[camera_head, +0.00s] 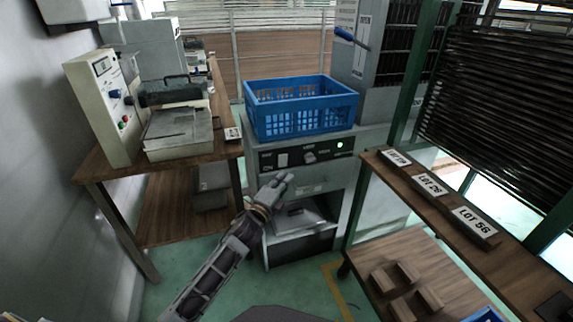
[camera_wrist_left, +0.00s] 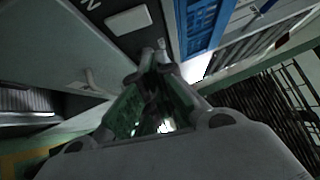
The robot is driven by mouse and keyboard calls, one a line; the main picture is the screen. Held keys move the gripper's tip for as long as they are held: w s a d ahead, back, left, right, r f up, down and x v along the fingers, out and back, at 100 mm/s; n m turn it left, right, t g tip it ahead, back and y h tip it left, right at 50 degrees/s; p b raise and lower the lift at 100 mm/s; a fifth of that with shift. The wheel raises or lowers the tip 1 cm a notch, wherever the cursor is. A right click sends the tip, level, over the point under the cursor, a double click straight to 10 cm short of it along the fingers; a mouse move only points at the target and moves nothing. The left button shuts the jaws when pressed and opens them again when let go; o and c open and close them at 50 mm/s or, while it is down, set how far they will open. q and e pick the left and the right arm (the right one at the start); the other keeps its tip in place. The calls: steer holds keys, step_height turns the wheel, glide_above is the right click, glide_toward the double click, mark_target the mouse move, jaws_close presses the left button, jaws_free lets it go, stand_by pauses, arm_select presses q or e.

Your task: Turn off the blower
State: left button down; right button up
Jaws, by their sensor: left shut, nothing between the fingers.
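A grey cabinet unit, which looks like the blower (camera_head: 345,172), stands in the middle of the head view. Its dark front panel (camera_head: 267,160) carries a pale rectangular switch (camera_head: 283,159), a round knob (camera_head: 310,157) and a lit green lamp (camera_head: 340,144). The panel lettering is too small to read surely. My left gripper (camera_head: 287,179) is shut and empty, just in front of and below the switch. In the left wrist view the shut fingertips (camera_wrist_left: 161,50) point at the dark panel, near a pale switch (camera_wrist_left: 128,19). Contact cannot be told. My right gripper is not in view.
A blue crate (camera_head: 300,122) sits on top of the cabinet. A bench at left holds a control box (camera_head: 98,100) with buttons. A wooden shelf at right bears LOT signs (camera_head: 473,222), with wooden blocks (camera_head: 395,277) below. Green floor lies open in front.

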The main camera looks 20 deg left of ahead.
mark_target(286, 162)
arm_select(q)
steer(key=w, duration=0.2)
steer(key=w+a+b, duration=0.1)
steer(key=w, duration=0.2)
steer(key=w+r, duration=0.1)
steer(key=w, duration=0.1)
steer(key=shift+w+a+r+b, duration=0.1)
steer(key=shift+w+a+b, duration=0.05)
steer(key=shift+w+b, duration=0.2)
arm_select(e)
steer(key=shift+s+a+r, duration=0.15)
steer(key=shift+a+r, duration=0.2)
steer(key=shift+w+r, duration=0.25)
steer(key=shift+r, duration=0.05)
arm_select(q)
steer(key=shift+r+p, duration=0.1)
steer(key=shift+p, duration=0.35)
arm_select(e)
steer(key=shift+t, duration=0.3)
